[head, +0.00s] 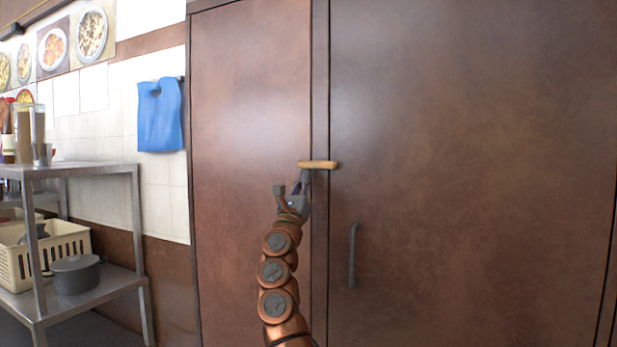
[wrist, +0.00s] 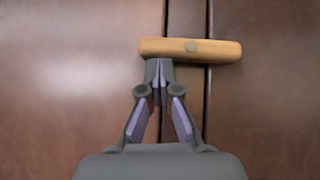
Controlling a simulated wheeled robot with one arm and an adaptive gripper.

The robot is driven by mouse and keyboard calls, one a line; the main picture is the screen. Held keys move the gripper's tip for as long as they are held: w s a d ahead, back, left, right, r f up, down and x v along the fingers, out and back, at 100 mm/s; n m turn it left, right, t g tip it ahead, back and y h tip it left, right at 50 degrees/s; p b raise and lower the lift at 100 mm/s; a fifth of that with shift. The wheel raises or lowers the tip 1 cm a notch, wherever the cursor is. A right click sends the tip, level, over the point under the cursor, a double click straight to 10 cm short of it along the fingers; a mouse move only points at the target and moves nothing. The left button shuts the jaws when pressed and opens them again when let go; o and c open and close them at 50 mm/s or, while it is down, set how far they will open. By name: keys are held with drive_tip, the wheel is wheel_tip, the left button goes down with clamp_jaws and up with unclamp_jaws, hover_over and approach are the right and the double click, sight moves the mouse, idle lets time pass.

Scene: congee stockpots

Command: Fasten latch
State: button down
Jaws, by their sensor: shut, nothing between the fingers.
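The latch (head: 318,165) is a short light-wood bar on the brown cabinet front. It lies almost level across the seam between the left panel (head: 245,130) and the right door (head: 460,120). In the wrist view the latch (wrist: 215,49) has a round pin near its middle and spans the dark gap. My gripper (head: 304,174) is shut and empty, with its tips just below the bar's left half. In the wrist view the tips of my gripper (wrist: 159,62) meet the bar's lower edge; I cannot tell whether they touch it.
A dark vertical handle (head: 353,255) sits on the right door, below the latch. A metal shelf (head: 100,170) with a cream basket (head: 50,252) and a grey pot (head: 76,275) stands at left.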

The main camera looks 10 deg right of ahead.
drive_tip(key=shift+a, duration=0.2)
idle(0.5)
drive_tip(key=s+a+f+b, duration=0.3)
drive_tip(key=s+f+b, duration=0.2)
drive_tip(key=f, duration=0.6)
drive_tip(key=shift+s+a, duration=0.3)
drive_tip(key=shift+s, duration=0.1)
idle(0.6)
